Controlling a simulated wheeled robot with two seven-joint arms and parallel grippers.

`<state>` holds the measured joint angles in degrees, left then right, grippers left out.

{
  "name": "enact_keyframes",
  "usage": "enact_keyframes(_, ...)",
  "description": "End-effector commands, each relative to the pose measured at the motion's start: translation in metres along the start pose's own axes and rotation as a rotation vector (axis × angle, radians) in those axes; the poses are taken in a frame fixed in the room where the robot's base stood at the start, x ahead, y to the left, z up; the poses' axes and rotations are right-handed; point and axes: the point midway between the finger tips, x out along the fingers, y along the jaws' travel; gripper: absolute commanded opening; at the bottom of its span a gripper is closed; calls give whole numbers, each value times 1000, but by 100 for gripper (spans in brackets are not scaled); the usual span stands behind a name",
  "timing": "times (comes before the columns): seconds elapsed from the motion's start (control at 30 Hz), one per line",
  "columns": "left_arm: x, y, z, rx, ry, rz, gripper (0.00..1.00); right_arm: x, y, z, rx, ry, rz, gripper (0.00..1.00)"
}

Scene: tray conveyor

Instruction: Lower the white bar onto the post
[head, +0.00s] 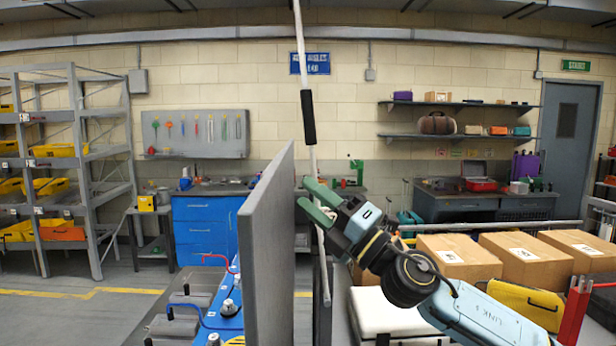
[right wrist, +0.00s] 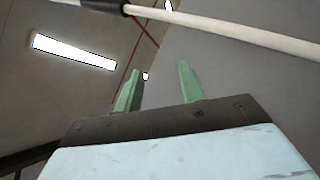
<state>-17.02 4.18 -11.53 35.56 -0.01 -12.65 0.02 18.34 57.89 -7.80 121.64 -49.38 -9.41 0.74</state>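The white bar (head: 299,45) stands nearly upright in the head view, leaning slightly, with a black grip (head: 308,117) around it. Its top runs out of the frame and its lower part passes behind my right gripper. My right gripper (head: 306,193) has green fingers spread apart, below the black grip, with nothing between them. In the right wrist view the bar (right wrist: 240,32) crosses beyond the open fingertips (right wrist: 160,70), apart from them. A red post (head: 574,312) with a notched top stands at the lower right; its foot is out of frame. My left gripper is not in view.
A grey upright panel (head: 268,250) stands left of the bar. Cardboard boxes (head: 524,262), a yellow bin (head: 528,302) and a white box (head: 388,315) lie around my right arm. The space above the boxes is clear.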

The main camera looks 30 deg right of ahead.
Motion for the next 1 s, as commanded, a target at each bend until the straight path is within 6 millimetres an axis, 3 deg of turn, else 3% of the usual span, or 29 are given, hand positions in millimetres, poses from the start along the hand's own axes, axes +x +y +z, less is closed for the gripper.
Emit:
enact_keyframes(0.03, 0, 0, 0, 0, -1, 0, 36, 13, 32, 10, -189, 102, 33, 39)
enact_keyframes(0.1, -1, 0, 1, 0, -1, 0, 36, 22, 61, 20, -427, 229, 35, 39)
enact_keyframes(0.3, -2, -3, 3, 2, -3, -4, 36, 16, 110, 71, -956, 428, -119, 39)
enact_keyframes(0.4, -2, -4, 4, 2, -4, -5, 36, 7, 125, 97, -1102, 459, -211, 39)
enact_keyframes(0.53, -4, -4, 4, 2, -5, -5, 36, 0, 133, 114, -1185, 474, -281, 39)
enact_keyframes(0.67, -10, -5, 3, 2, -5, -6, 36, 4, 133, 117, -1198, 477, -295, 39)
enact_keyframes(1.0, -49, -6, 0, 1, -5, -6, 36, 47, 115, 107, -1192, 477, -287, 39)
